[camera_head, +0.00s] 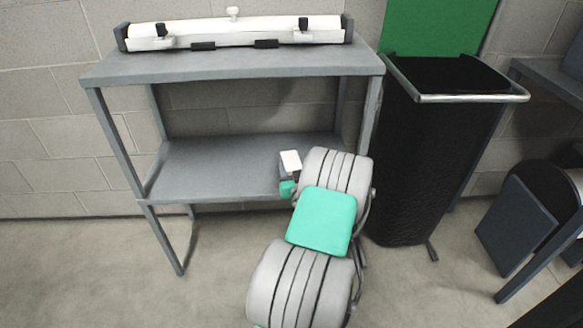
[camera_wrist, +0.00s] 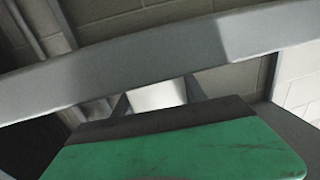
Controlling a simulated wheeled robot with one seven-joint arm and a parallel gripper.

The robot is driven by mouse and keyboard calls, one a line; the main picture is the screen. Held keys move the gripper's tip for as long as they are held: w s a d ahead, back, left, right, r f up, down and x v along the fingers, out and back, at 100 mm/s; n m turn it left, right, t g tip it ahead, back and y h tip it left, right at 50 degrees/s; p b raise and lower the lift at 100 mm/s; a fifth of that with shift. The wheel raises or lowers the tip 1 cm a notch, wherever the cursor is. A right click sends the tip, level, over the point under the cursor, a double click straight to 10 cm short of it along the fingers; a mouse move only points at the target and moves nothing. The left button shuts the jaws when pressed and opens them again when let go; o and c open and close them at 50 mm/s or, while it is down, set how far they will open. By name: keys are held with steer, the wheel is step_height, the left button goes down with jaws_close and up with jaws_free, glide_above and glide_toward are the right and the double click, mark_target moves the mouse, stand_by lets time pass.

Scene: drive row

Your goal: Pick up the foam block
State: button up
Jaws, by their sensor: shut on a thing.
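The foam block (camera_head: 291,161) is a small white block. In the head view it shows at the end of my arm, in front of the lower board of the grey shelf unit (camera_head: 215,165). My gripper (camera_head: 290,172) is shut on it. In the wrist view the pale block (camera_wrist: 158,97) sits between the two dark fingers of my gripper (camera_wrist: 159,100). Its lower part is hidden behind my gripper body. I cannot tell whether the block touches the board.
A grey shelf edge (camera_wrist: 120,75) crosses the wrist view close ahead. A long white fixture with black clips (camera_head: 235,30) lies on the top board. A tall black bin (camera_head: 425,150) stands right of the unit. The floor at the left is clear.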

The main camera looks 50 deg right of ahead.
steer(key=shift+c, duration=1.4)
steer(key=shift+r, duration=0.1)
